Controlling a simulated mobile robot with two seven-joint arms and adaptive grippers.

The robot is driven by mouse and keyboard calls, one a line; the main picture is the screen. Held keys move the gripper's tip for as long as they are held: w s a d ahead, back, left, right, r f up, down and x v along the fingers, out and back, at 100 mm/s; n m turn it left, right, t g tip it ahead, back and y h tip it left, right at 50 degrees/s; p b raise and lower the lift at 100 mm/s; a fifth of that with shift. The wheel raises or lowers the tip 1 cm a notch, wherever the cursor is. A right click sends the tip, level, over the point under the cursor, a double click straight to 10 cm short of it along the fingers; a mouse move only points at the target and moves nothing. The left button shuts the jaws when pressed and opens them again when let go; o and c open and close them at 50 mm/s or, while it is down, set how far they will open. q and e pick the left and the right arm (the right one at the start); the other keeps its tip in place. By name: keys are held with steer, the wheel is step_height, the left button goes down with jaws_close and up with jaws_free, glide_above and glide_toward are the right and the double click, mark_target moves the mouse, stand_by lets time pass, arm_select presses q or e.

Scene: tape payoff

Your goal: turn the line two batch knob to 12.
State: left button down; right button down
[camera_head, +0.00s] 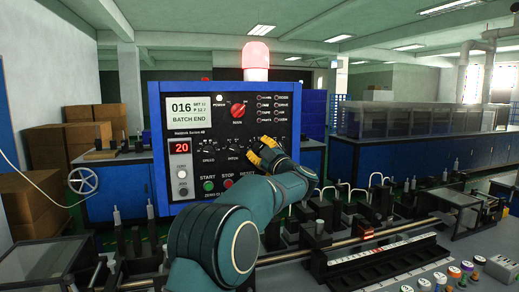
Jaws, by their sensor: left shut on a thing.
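A blue-framed control panel (190,203) with a black face stands ahead. My left gripper (262,152) is at the right of its row of small black knobs, shut on a knob that its yellow and dark fingers hide. The knob's label and pointer cannot be read. Two black knobs, speed (208,142) and pitch (233,141), show to its left. A red rotary knob (238,110) sits above them. The screen (188,110) reads 016 and BATCH END, with small blurred set text beside it. A red digit display (180,149) reads 20. My right gripper is out of view.
A lit red beacon (256,55) tops the panel. Green start (208,185) and red stop (228,183) buttons lie below the knobs, close to my arm. Machine rails (350,240) and small fixtures fill the lower right. Cardboard boxes (40,190) stand at the left.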

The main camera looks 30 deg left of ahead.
arm_select(q)
steer(key=shift+r, duration=0.1)
stand_by(0.3)
steer(key=c, duration=0.8)
jaws_free()
steer(key=shift+c, duration=0.2)
steer(key=v, duration=1.2)
